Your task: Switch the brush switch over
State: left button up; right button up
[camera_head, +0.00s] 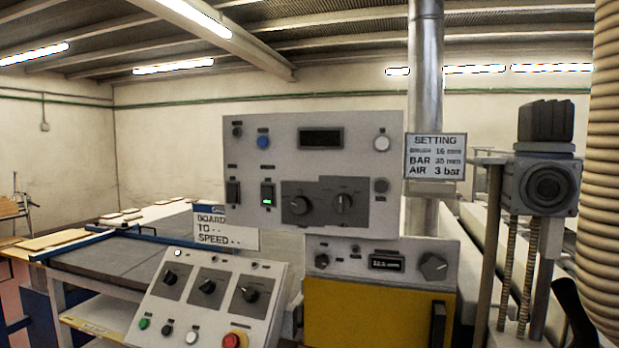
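An upright grey control panel (290,140) stands in the middle. On its lower left are two dark rocker switches: the left one (232,193) shows no light, and the right one (267,195) shows a green light. Beside them are two black rotary knobs, the left knob (299,204) and the right knob (343,202). The small labels are too blurred to read, so I cannot tell which control is the brush switch. Neither of my grippers is in view.
A sloping console (205,300) with rotary switches and a red button (234,340) stands in front at left. A yellow cabinet (370,315) is below the panel. A setting sign (435,156), a motor unit (543,185) and a ribbed hose (604,170) stand at right.

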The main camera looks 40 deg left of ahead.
aim_at(231, 188)
jog(key=u, duration=1.6)
